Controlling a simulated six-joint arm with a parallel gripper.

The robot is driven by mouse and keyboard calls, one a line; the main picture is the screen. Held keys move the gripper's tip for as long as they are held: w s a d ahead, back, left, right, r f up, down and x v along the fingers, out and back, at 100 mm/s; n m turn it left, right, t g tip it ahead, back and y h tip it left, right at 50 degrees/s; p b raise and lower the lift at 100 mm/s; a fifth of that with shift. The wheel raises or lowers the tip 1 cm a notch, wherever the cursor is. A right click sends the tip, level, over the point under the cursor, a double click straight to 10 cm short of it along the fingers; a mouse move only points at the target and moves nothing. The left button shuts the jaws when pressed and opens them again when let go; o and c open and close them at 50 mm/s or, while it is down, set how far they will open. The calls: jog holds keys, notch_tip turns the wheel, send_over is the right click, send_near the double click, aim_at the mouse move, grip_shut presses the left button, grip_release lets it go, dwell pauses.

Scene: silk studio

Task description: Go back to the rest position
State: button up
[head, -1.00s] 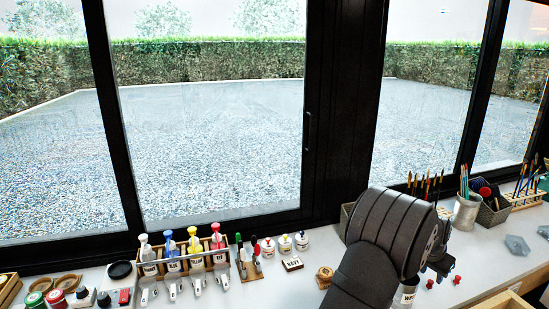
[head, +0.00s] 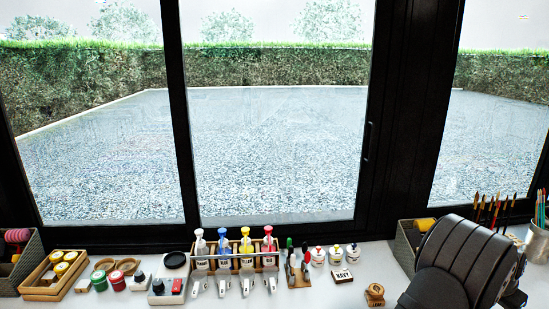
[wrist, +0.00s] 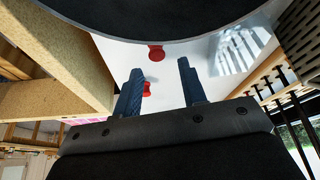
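In the wrist view my gripper (wrist: 158,66) has its two blue fingers well apart, with nothing held between them. A white tabletop shows beyond the fingers. One red pin (wrist: 156,52) lies beyond the gap and another red pin (wrist: 147,89) shows beside the left finger. In the head view my dark arm is at the lower right, over the worktop (head: 320,300). The arm hides most of the gripper there.
Pump bottles in a wooden rack (head: 234,262) stand left of my arm. A NAVY block (head: 341,274) and a wooden ring piece (head: 374,293) lie nearer it. A grey bin (head: 408,243) is behind the arm. Wooden box walls (wrist: 75,45) are close on the wrist view's left.

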jog(key=shift+f, duration=0.45)
notch_tip(320, 180, down, 3)
jog(key=shift+a+r, duration=0.15)
jog(key=shift+r, duration=0.05)
jog(key=v, duration=1.2)
jog(key=x, duration=1.2)
jog(key=shift+f, duration=0.25)
jog(key=r, duration=0.3)
jog(key=s+r, duration=0.1)
jog(key=r, duration=0.1)
jog(key=shift+d+r, duration=0.2)
jog(key=s+r, duration=0.7)
jog(key=s, duration=0.4)
notch_tip(320, 180, up, 10)
jog(key=w+a+n, duration=0.2)
jog(key=w+a, duration=0.7)
jog(key=w, duration=0.3)
jog(key=w+a+n+t+y, duration=0.1)
jog(key=w+a+n, duration=0.1)
jog(key=w+a, duration=0.6)
jog(key=w, duration=0.5)
jog(key=shift+w+a+r+n+t, duration=0.25)
jog(key=shift+a+n+t, duration=0.05)
jog(key=shift+a, duration=0.1)
